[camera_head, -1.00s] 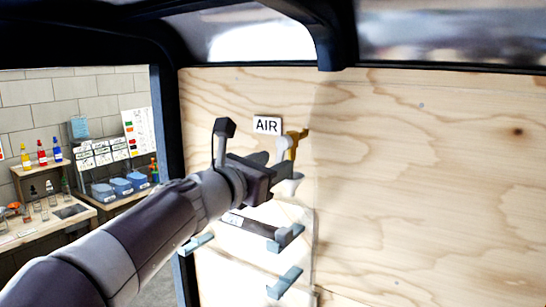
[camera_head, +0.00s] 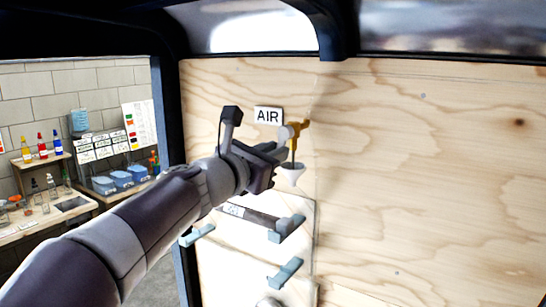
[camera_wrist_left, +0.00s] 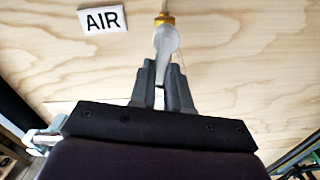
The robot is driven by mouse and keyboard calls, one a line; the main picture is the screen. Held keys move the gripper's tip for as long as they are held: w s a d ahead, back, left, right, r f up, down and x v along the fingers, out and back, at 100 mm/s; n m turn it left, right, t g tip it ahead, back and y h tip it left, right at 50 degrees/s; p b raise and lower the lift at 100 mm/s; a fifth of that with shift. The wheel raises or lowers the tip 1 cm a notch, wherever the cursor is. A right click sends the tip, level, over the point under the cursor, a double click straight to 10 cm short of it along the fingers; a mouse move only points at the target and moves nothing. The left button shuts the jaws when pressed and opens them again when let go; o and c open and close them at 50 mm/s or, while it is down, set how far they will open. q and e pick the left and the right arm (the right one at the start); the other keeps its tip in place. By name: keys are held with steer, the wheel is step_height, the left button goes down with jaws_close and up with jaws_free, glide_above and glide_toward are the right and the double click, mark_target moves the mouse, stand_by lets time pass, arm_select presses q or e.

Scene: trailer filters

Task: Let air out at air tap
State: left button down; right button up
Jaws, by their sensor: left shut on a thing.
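The brass-yellow air tap (camera_head: 300,129) is on the plywood wall beside the white AIR sign (camera_head: 268,116). A white cup-shaped piece (camera_head: 291,175) shows below the tap. My left gripper (camera_head: 282,140) reaches in from the left and meets the tap just right of the sign. In the left wrist view, the tap's yellow collar (camera_wrist_left: 165,20) has a pale grey handle (camera_wrist_left: 165,42) running down from it to my left gripper (camera_wrist_left: 164,82). The fingers are shut on this handle, and they hide its lower end. The right gripper is in neither view.
Grey-blue brackets (camera_head: 287,228) stick out of the white panel below the tap. A dark frame post (camera_head: 172,125) borders the opening at left, with a workbench (camera_head: 75,208) beyond. The plywood to the right is bare.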

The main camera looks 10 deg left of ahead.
arm_select(q)
steer(key=shift+w+a+r+m+b, duration=0.15)
steer(key=shift+a+r+m+b, duration=0.3)
steer(key=shift+m+b, duration=1.45)
steer(key=shift+w+a+r+m+b, duration=0.15)
steer(key=shift+a+r+m+b, duration=0.35)
steer(key=shift+m, duration=2.6)
steer(key=shift+w+a+r+m+b, duration=0.2)
steer(key=shift+r+m+b, duration=0.4)
steer(key=shift+m+b, duration=1.35)
steer(key=shift+s+r+m+p, duration=0.1)
steer(key=shift+r+m+p, duration=0.05)
steer(key=shift+m+p, duration=0.55)
steer(key=c, duration=1.1)
jaws_free()
